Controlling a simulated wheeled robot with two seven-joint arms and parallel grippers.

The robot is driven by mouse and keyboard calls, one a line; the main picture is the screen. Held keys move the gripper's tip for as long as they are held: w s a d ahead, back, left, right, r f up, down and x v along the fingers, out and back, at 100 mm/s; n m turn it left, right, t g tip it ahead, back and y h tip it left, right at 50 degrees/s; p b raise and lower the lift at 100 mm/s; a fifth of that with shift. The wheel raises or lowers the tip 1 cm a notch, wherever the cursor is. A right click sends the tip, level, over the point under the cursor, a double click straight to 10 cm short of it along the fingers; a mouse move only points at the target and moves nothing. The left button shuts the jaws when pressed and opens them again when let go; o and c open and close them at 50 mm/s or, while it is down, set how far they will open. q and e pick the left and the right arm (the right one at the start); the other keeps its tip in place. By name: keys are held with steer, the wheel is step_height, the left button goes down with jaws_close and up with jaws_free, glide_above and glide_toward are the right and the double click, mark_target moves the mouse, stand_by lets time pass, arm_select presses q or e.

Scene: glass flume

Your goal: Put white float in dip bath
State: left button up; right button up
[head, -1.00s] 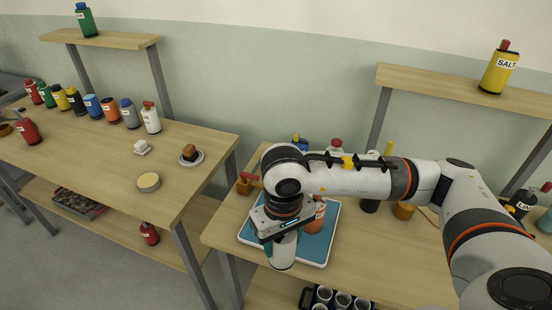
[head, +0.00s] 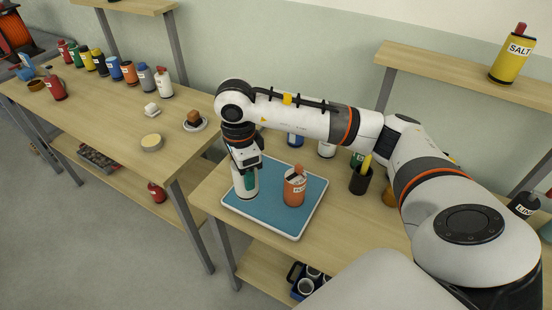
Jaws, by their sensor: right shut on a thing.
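My right gripper (head: 245,170) comes in from the right and points down over the left part of a blue tray with a white rim (head: 265,214). It is shut on a white cylinder (head: 243,192), seemingly the white float. The cylinder is upright, its upper part partly covered by the gripper. I cannot tell if its base touches the tray. The blue tray may be the dip bath; no label shows on it. An orange labelled bottle (head: 294,189) stands on the tray, right of the cylinder. My left gripper is not in view.
A dark cup (head: 360,181) and several bottles stand behind and right of the tray. The left table holds a row of coloured bottles (head: 129,72), a round pale lid (head: 152,143) and a saucer with a brown block (head: 195,122). A yellow salt bottle (head: 511,56) stands on a shelf.

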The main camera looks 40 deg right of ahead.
steer(key=w+d+m, duration=0.6)
steer(key=d+m, duration=0.2)
steer(key=m, duration=1.3)
step_height(320, 180, down, 8)
steer(key=p, duration=0.2)
steer(key=shift+s+a+f+p, duration=0.1)
steer(key=shift+f+p, duration=0.1)
steer(key=shift+p, duration=0.15)
steer(key=shift+f, duration=0.35)
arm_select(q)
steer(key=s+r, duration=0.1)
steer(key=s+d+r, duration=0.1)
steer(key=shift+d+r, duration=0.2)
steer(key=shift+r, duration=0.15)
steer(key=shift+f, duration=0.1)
arm_select(e)
steer(key=shift+f, duration=0.1)
steer(key=shift+f, duration=0.15)
steer(key=o, duration=1)
steer(key=shift+o, duration=0.2)
